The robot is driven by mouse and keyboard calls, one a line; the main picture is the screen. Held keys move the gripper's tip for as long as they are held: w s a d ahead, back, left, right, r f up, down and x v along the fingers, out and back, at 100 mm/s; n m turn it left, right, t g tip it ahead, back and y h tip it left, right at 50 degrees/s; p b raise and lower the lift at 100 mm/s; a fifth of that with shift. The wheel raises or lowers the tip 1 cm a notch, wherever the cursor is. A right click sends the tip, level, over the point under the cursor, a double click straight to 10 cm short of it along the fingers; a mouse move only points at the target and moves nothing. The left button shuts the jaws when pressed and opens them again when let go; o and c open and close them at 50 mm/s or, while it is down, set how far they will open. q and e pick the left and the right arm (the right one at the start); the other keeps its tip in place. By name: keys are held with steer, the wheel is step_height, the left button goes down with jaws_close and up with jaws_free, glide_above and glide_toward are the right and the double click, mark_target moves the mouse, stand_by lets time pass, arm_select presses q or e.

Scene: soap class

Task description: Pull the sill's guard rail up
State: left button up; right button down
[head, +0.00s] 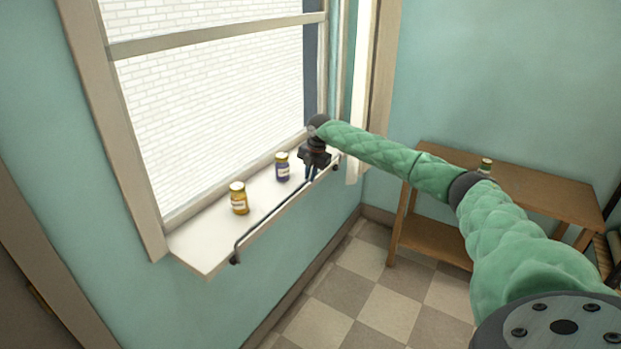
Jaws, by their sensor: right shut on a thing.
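The white window sill (203,244) has a thin dark guard rail (268,217) along its front edge, with a hinge-like end at each side. The rail's bar shows at about the height of the sill's front edge. My right gripper (311,177) points down at the rail toward its far end and is shut on the bar. The fingers hide a short piece of the bar. My left gripper is not in view.
A yellow jar (239,198) and a blue jar (282,167) stand on the sill behind the rail. A wooden table (520,187) with a small bottle (485,166) stands at the right. The checkered floor between is clear.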

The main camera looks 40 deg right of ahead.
steer(key=shift+w+r, duration=0.1)
steer(key=shift+r, duration=0.2)
steer(key=c, duration=1.8)
jaws_free()
steer(key=shift+o, duration=0.2)
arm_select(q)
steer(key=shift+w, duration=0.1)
arm_select(e)
steer(key=shift+r, duration=0.15)
arm_select(q)
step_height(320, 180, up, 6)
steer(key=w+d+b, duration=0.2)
steer(key=b, duration=0.1)
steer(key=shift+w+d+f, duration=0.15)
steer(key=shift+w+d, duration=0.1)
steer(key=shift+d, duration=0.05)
arm_select(e)
step_height(320, 180, up, 8)
steer(key=s, duration=0.1)
steer(key=shift+s+d+f, duration=0.25)
steer(key=shift+s+d, duration=0.05)
steer(key=shift+s, duration=0.05)
steer(key=shift+f, duration=0.1)
